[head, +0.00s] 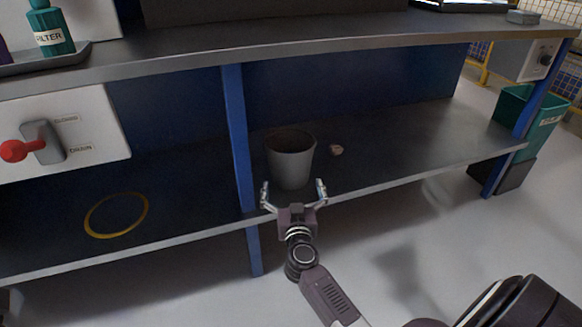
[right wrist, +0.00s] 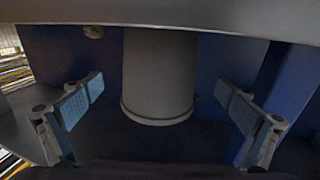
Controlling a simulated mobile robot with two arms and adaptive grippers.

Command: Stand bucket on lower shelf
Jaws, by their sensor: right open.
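A grey bucket (head: 290,160) stands upright on the dark lower shelf (head: 400,145), just right of the blue middle post. In the right wrist view the bucket (right wrist: 158,75) shows between my finger pads, with a gap on each side. My right gripper (head: 294,190) is open at the front edge of the shelf, in front of the bucket, its fingers apart from it. In the right wrist view my right gripper (right wrist: 160,103) also shows open and empty. My left gripper is not in view.
A small brownish lump (head: 337,150) lies right of the bucket. A blue post (head: 238,140) stands close on the left. A yellow ring (head: 116,215) marks the left part of the shelf. The upper worktop (head: 330,45) hangs above. A teal bin (head: 535,120) stands at right.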

